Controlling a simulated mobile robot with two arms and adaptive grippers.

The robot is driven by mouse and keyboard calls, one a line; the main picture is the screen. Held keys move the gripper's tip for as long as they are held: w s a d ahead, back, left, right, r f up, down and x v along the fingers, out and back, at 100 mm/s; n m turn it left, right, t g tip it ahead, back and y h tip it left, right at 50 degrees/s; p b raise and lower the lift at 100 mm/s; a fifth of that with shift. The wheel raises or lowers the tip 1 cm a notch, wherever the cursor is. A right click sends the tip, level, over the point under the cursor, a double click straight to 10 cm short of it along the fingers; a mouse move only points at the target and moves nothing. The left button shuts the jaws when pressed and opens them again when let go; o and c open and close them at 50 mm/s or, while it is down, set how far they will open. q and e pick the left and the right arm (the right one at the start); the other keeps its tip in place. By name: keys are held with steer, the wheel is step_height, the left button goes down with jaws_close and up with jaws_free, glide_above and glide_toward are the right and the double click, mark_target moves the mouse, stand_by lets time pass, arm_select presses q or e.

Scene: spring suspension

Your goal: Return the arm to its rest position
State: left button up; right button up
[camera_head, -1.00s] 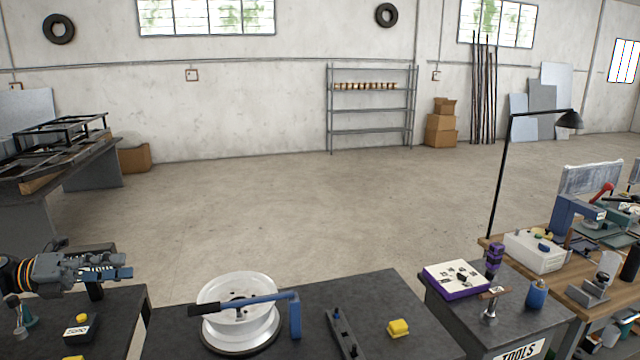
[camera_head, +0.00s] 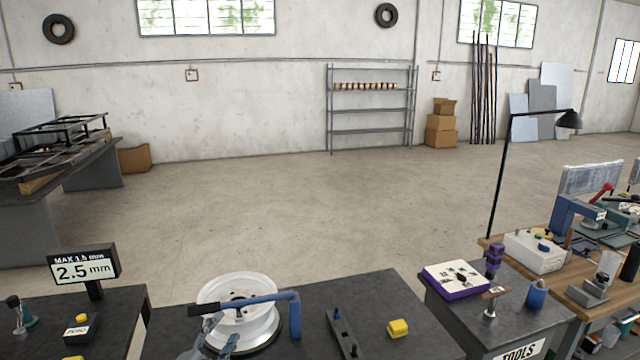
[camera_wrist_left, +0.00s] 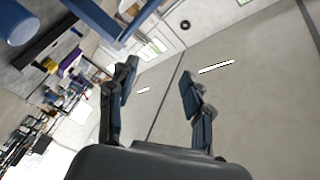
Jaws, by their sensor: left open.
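My left gripper (camera_head: 214,336) shows only in part at the bottom of the head view, low in front of the white wheel rim (camera_head: 262,325). In the left wrist view, my left gripper (camera_wrist_left: 158,82) has its two dark blue fingers spread apart, with nothing between them. Most of my left arm is outside the head view. My right gripper is not in view.
A display (camera_head: 85,268) reading 2.5 mm stands on the left bench. The floor behind is clear.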

arm_select(q)
steer(key=s+f+n+g+y, duration=0.25)
steer(key=s+f+n, duration=0.25)
steer(key=s, duration=0.4)
steer(key=s+f+n+g+y, duration=0.2)
steer(key=s+f+n+g, duration=0.25)
steer(key=s, duration=0.35)
steer(key=s+d+f+n+g, duration=0.15)
steer(key=s+n+g, duration=0.4)
steer(key=s, duration=1.65)
step_height(320, 180, down, 37)
steer(key=s+m+g+b, duration=0.1)
steer(key=m+g+b, duration=0.15)
steer(key=b, duration=0.75)
steer(key=s+a+f+b, duration=0.1)
steer(key=s+f+b, duration=0.2)
steer(key=s+f, duration=0.5)
steer(key=s+a+f+g+b, duration=0.1)
steer(key=s+f+b, duration=0.3)
steer(key=s+f, duration=0.5)
step_height(320, 180, down, 7)
steer(key=shift+a+r, duration=0.1)
steer(key=shift+a, duration=0.6)
steer(key=shift+c, duration=0.4)
